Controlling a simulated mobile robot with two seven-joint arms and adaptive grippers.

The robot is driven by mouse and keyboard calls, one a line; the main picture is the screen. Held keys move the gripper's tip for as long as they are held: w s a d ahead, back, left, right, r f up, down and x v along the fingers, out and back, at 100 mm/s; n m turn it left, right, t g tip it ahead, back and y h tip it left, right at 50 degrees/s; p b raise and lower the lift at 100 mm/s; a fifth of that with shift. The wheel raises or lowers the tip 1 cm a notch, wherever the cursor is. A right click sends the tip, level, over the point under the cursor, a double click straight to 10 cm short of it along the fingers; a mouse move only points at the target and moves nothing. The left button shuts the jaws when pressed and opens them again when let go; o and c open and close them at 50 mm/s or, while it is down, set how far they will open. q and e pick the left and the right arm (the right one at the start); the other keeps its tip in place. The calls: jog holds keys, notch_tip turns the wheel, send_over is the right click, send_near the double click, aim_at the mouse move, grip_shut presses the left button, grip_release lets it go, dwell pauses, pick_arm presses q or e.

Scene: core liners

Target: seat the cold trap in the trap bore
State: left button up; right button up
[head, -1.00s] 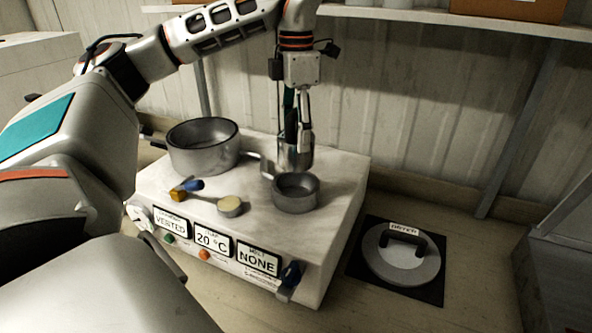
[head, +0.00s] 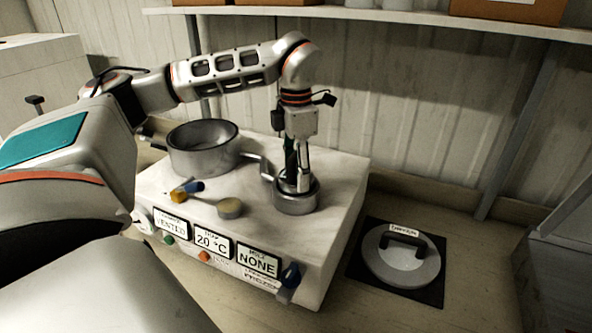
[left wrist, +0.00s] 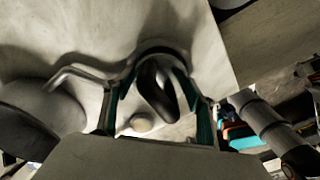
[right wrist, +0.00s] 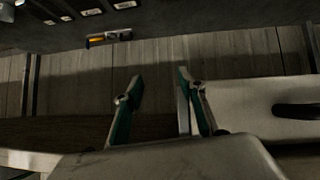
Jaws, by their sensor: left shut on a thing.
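The trap bore is a grey metal ring (head: 296,205) at the right of the white-topped unit. My left gripper (head: 297,185) points down into it, shut on the cold trap (head: 283,186), whose metal top shows inside the ring. Most of the trap's body is hidden by the ring and fingers; I cannot tell if it is fully down. My right gripper (right wrist: 157,85) shows only in the right wrist view, fingers apart and empty.
A wide open metal pot (head: 203,160) stands at the unit's back left, with a bent pipe beside the bore. A lidded dewar (head: 401,255) sits at right on a black mat.

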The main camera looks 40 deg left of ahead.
pick_arm(q)
jog(key=o, duration=1.5)
jog(key=shift+f, duration=0.15)
notch_tip(320, 180, up, 12)
jog(key=shift+r, duration=0.15)
